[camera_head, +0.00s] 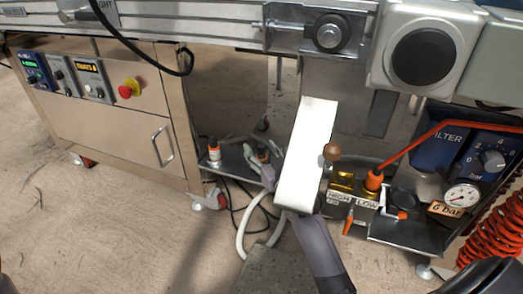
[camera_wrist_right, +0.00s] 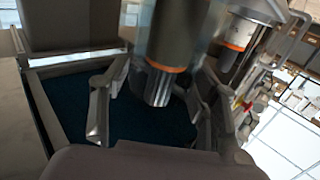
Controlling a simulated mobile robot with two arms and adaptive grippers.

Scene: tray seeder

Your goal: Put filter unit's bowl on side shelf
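A small cylinder with an orange ring (camera_head: 262,155), which looks like the filter unit's bowl, is at the right part of the side shelf (camera_head: 236,165) in the head view. In the right wrist view this grey cylinder (camera_wrist_right: 165,50) is between the fingers of my right gripper (camera_wrist_right: 155,105). The fingers are spread, with gaps beside the cylinder. The right gripper (camera_head: 255,158) is partly hidden by my pale arm link in the head view. I cannot tell whether the cylinder's base touches the shelf. My left gripper is not in view.
A similar bottle with an orange ring (camera_head: 214,150) stands on the shelf's left part, and also shows in the wrist view (camera_wrist_right: 238,35). A beige cabinet (camera_head: 110,120) is left. The blue filter panel (camera_head: 440,150), gauge (camera_head: 462,196) and red coiled hose (camera_head: 490,235) are right.

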